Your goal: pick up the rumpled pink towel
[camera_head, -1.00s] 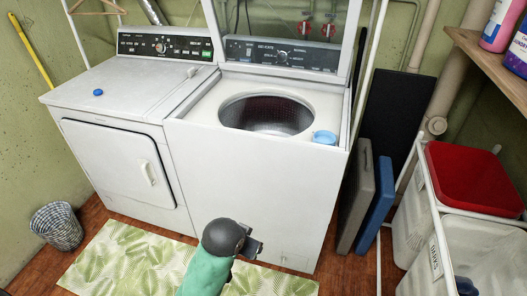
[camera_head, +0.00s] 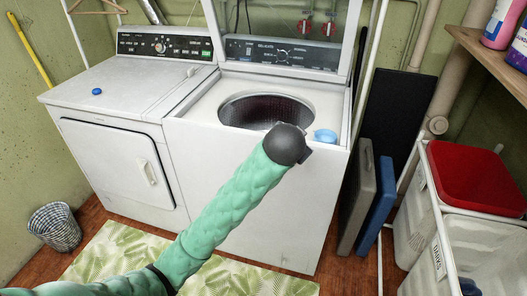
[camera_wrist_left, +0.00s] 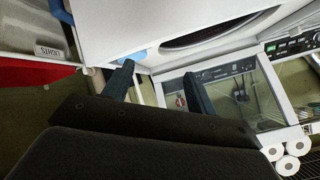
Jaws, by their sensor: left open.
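I see no pink towel in either view. The open top-load washer (camera_head: 230,190) stands in the middle, and its drum (camera_head: 266,108) looks dark inside, with its front edge partly behind my wrist. My left arm comes in from the lower left, and its dark wrist (camera_head: 285,143) is in front of the washer's top front edge; its fingers are mostly hidden there. In the left wrist view my left gripper (camera_wrist_left: 157,72) has its two fingers apart with nothing between them. The washer opening (camera_wrist_left: 215,30) lies beyond the fingertips.
A white dryer (camera_head: 115,140) stands left with a blue cap (camera_head: 97,91) on top. Folded panels (camera_head: 378,205) and a hamper with a red lid (camera_head: 475,178) stand right. A wicker basket (camera_head: 56,227) stands on the floor.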

